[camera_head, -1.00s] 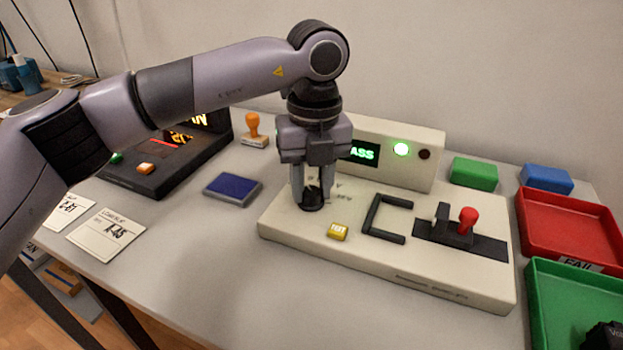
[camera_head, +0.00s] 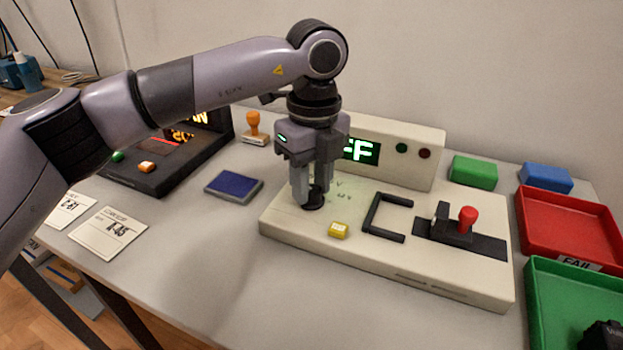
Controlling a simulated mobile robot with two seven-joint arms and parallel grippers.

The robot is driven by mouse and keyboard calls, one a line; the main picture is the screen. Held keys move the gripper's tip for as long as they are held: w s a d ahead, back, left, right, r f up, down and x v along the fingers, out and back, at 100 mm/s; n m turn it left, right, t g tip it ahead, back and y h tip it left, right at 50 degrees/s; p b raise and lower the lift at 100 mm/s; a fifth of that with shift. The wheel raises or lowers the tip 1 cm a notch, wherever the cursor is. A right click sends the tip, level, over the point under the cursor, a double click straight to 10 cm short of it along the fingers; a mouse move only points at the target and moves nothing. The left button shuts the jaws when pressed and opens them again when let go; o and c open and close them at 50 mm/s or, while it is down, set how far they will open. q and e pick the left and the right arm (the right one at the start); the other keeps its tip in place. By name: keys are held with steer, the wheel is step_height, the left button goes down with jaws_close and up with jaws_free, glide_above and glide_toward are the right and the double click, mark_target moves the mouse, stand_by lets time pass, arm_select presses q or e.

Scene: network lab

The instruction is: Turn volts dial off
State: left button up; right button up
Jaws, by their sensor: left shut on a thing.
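The cream test fixture (camera_head: 390,262) stands on the grey table. Its black volts dial (camera_head: 313,201) is near the left end of the top face, partly hidden by my gripper. My left gripper (camera_head: 309,198) points down from above and is shut on the dial. The display (camera_head: 362,150) behind it shows green letters ending in "FF"; its left part is hidden by the gripper. The green lamp (camera_head: 401,148) and red lamp (camera_head: 424,153) beside the display are dark. My right gripper is not in view.
A yellow button (camera_head: 338,230), a black bracket (camera_head: 386,218) and a red-knobbed lever clamp (camera_head: 467,218) are on the fixture. Red (camera_head: 526,232) and green (camera_head: 537,310) trays stand at right. A blue pad (camera_head: 233,187) lies left; the front table is clear.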

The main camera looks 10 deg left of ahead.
mark_target(313, 188)
arm_select(q)
steer(key=shift+r, duration=0.1)
steer(key=o, duration=1)
steer(key=shift+o, duration=0.2)
step_height(313, 188, up, 7)
steer(key=shift+w+d+r+p, duration=0.1)
steer(key=shift+p, duration=0.55)
